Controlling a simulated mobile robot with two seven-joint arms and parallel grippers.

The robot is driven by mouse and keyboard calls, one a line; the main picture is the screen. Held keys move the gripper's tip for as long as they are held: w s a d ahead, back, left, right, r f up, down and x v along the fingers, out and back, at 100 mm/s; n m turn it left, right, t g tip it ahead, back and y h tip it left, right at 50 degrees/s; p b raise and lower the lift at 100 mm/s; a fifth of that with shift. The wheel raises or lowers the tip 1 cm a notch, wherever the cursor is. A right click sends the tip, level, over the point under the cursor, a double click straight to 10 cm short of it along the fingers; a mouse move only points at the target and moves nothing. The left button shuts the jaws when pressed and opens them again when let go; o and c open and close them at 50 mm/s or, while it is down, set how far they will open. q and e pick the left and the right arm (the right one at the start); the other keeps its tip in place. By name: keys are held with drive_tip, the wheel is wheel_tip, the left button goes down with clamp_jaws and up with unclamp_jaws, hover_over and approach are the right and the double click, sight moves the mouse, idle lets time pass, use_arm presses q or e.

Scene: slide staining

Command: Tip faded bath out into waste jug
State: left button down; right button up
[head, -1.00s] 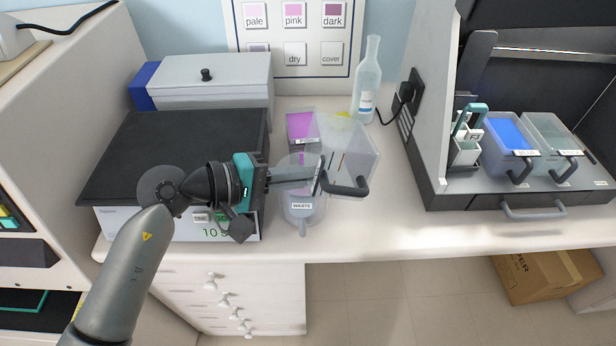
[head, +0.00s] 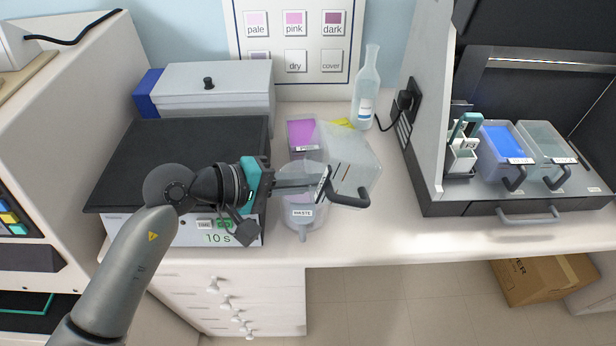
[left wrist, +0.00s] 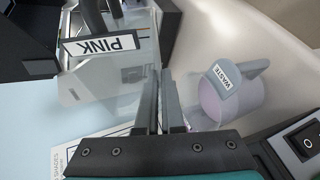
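A clear bath (head: 354,150) with a dark handle (head: 350,199) is tilted above the bench, near the waste jug. In the left wrist view the bath (left wrist: 95,92) bears a PINK label (left wrist: 102,44). Any liquid in it is hard to make out. My left gripper (head: 318,184) appears shut on the bath at its near side; the exact contact is partly hidden. The waste jug (head: 303,213), clear with a WASTE label, stands below, partly hidden by the gripper. In the wrist view the jug (left wrist: 232,104) looks faintly purple inside. My right gripper is not in view.
A purple bath (head: 301,133) stands behind the jug. A clear bottle (head: 367,95) stands at the back. A dark-topped box (head: 150,150) lies under my left arm.

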use_arm(q)
drive_tip(key=shift+d+r+y+p, duration=0.1)
drive_tip(key=shift+r+y+p, duration=0.6)
drive_tip(key=shift+p, duration=0.95)
drive_tip(key=shift+m, duration=0.3)
drive_tip(key=shift+f, duration=0.1)
drive_tip(key=shift+p, duration=0.3)
drive_tip(key=r+y+p, duration=0.1)
drive_tip(key=p, duration=0.1)
drive_tip(key=shift+d+y+p, duration=0.1)
drive_tip(key=shift+y+p, duration=0.2)
drive_tip(key=shift+p, duration=0.1)
drive_tip(key=y+p, duration=0.1)
drive_tip(key=p, duration=0.1)
drive_tip(key=shift+d+r+m+g+y+p, duration=0.1)
drive_tip(key=shift+r+m+g+y+p, duration=0.2)
drive_tip(key=shift+r+g, duration=0.1)
drive_tip(key=shift+p, duration=0.35)
drive_tip(key=shift+y, duration=0.3)
drive_tip(key=shift+f, duration=0.1)
